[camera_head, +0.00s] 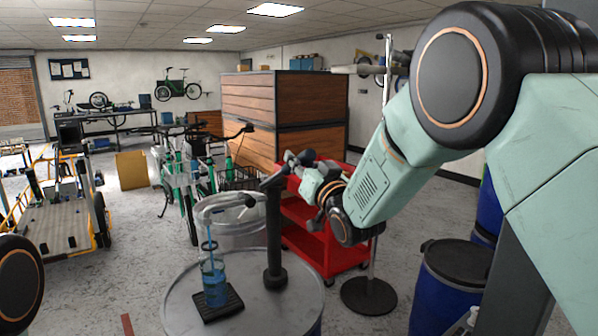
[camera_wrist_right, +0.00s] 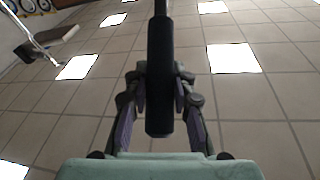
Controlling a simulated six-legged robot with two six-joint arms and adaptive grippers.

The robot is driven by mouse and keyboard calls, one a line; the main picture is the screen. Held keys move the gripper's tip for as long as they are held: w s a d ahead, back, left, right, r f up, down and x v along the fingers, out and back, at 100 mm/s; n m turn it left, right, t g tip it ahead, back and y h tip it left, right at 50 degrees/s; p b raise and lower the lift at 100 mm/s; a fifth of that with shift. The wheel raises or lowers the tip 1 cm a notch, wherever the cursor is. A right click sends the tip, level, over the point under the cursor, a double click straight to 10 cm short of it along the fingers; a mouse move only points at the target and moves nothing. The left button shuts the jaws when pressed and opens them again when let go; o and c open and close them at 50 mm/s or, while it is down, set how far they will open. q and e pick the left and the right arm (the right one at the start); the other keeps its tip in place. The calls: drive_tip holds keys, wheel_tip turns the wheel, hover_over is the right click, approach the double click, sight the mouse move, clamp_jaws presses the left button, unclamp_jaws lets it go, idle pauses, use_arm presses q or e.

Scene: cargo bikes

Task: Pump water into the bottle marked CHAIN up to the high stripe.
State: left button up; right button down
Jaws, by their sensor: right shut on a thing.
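A clear bottle (camera_head: 213,285) with blue liquid stands upright on a small black tray (camera_head: 232,303) on a grey drum top. I cannot read its marking or tell its stripes apart at this size. A black pump column (camera_head: 274,240) rises beside it, with a pale curved spout (camera_head: 222,196) over the bottle and a thin blue tube or stream running down into it. My right gripper (camera_head: 296,165) is at the top of the pump. In the right wrist view its fingers are shut on a black bar, the pump handle (camera_wrist_right: 160,70). My left gripper is not in view.
The drum top (camera_head: 185,300) carries the bottle and pump. A pale bin (camera_head: 238,236) and a red cart (camera_head: 322,250) stand behind it. Blue drums (camera_head: 450,285) stand at right. Bikes and a yellow cargo bike (camera_head: 65,225) are at left.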

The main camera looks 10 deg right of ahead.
wheel_tip(320, 180, down, 14)
drive_tip(key=s+d+m+t+b, duration=0.1)
drive_tip(key=t+b, duration=0.6)
drive_tip(key=b, duration=1.5)
drive_tip(key=shift+s+r+m, duration=0.25)
drive_tip(key=shift+s+m, duration=0.45)
drive_tip(key=shift+s, duration=0.25)
drive_tip(key=shift+d, duration=0.1)
drive_tip(key=shift+f, duration=0.1)
drive_tip(key=c, duration=1.4)
unclamp_jaws()
drive_tip(key=o, duration=0.3)
drive_tip(key=shift+r, duration=0.2)
drive_tip(key=shift+s, duration=0.1)
drive_tip(key=v, duration=1.2)
